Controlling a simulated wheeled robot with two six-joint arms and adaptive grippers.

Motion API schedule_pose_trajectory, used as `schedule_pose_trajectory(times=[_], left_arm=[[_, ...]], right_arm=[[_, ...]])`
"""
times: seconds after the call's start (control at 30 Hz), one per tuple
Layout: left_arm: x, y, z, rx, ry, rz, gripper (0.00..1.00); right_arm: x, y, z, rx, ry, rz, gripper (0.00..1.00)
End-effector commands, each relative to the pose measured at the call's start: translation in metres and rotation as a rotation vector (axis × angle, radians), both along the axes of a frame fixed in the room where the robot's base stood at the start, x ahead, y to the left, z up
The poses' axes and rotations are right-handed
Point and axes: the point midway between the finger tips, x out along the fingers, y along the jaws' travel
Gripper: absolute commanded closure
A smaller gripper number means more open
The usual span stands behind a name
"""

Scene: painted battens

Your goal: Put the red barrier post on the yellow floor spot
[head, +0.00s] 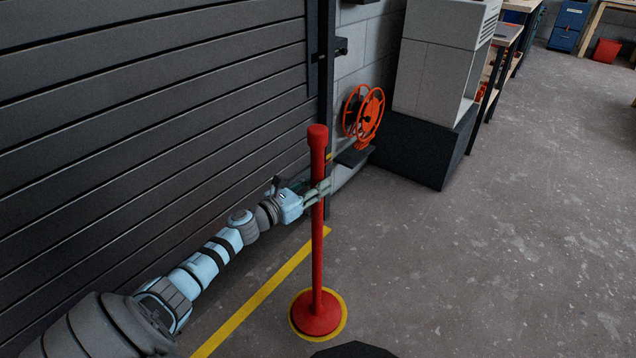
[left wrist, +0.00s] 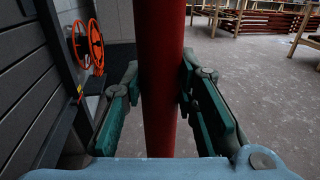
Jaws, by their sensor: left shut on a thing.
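The red barrier post (head: 317,245) stands upright in the head view. Its round red base (head: 316,314) is over the yellow floor spot (head: 343,325), whose rim shows around the base. I cannot tell whether the base touches the floor. My left gripper (head: 318,191) is shut on the upper part of the post. In the left wrist view the red post (left wrist: 160,80) fills the space between the fingers of my left gripper (left wrist: 160,100). My right gripper is not in view.
A dark slatted shutter (head: 150,120) runs along the left. A yellow floor line (head: 260,296) passes left of the spot. An orange reel (head: 364,113) hangs on the wall behind the post. A grey cabinet (head: 440,70) stands behind. The floor at right is clear.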

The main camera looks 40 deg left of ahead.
Motion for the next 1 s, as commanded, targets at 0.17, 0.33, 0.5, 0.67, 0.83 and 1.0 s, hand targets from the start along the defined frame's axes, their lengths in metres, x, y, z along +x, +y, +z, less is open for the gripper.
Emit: schedule_pose_trajectory(times=[0.17, 0.33, 0.5, 0.67, 0.83, 1.0], left_arm=[[0.0, 0.0, 0.001, 0.0, 0.001, 0.001, 0.67], [0.0, 0.0, 0.001, 0.0, 0.001, 0.0, 0.53], [0.0, 0.0, 0.001, 0.0, 0.001, 0.0, 0.53], [-0.01, 0.002, 0.0, 0.002, 0.001, 0.0, 0.53], [-0.04, 0.006, -0.002, 0.003, 0.002, -0.001, 0.53], [-0.072, 0.01, 0.005, 0.0, 0.009, -0.002, 0.53]], right_arm=[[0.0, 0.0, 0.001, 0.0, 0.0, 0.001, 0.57], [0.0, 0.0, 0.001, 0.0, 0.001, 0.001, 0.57], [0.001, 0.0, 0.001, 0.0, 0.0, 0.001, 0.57], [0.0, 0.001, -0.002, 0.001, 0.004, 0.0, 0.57], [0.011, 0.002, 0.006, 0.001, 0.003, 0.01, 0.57], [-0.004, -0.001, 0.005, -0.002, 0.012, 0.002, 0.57]])
